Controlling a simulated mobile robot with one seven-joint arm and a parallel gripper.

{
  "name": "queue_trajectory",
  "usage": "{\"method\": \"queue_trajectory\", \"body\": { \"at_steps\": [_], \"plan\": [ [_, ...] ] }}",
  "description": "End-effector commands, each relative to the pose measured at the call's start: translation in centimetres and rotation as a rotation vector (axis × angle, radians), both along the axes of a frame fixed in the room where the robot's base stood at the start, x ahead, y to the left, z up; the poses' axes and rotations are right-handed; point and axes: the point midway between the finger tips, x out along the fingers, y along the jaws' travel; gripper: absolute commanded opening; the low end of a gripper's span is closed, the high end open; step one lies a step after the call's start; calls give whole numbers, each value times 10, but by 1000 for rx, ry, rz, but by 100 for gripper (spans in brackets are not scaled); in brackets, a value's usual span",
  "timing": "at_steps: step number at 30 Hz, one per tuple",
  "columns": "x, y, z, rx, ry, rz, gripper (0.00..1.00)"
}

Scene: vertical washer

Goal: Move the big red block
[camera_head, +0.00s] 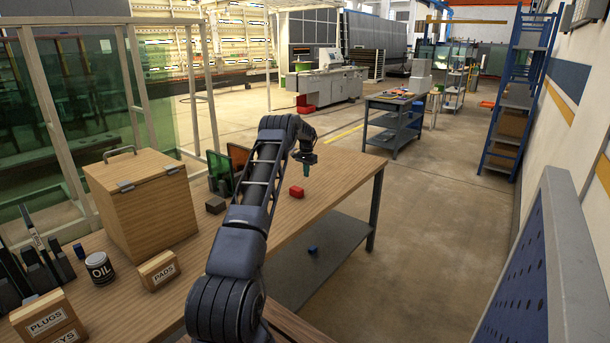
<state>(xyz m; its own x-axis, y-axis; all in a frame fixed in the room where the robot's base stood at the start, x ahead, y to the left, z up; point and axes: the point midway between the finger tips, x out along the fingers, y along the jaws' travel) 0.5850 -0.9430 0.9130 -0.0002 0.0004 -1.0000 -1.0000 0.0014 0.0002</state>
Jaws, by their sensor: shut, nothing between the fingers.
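A red block (296,191) lies on the wooden workbench (345,178), toward its far end. My gripper (306,178) points down just above and to the right of the block, near the bench's far right part. Its fingers are small and dark green in this view. It is shut and holds nothing. I cannot tell the exact gap between the fingertips and the bench or block.
A wooden box (140,205) with a handle stands at the left. A dark brown block (216,205) and upright green and orange panels (219,172) stand left of my arm. A blue block (313,249) lies on the lower shelf.

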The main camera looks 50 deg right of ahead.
Motion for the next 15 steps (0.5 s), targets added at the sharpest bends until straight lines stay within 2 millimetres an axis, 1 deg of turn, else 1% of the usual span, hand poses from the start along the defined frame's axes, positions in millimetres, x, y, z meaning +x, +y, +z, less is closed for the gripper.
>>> {"method": "queue_trajectory", "body": {
  "at_steps": [1,6,14,15],
  "plan": [
    [0,0,-10,2,1,0,0],
    [0,0,-39,2,0,1,0],
    [0,1,-76,2,1,1,0],
    [1,4,-75,0,0,1,0]
  ]
}}
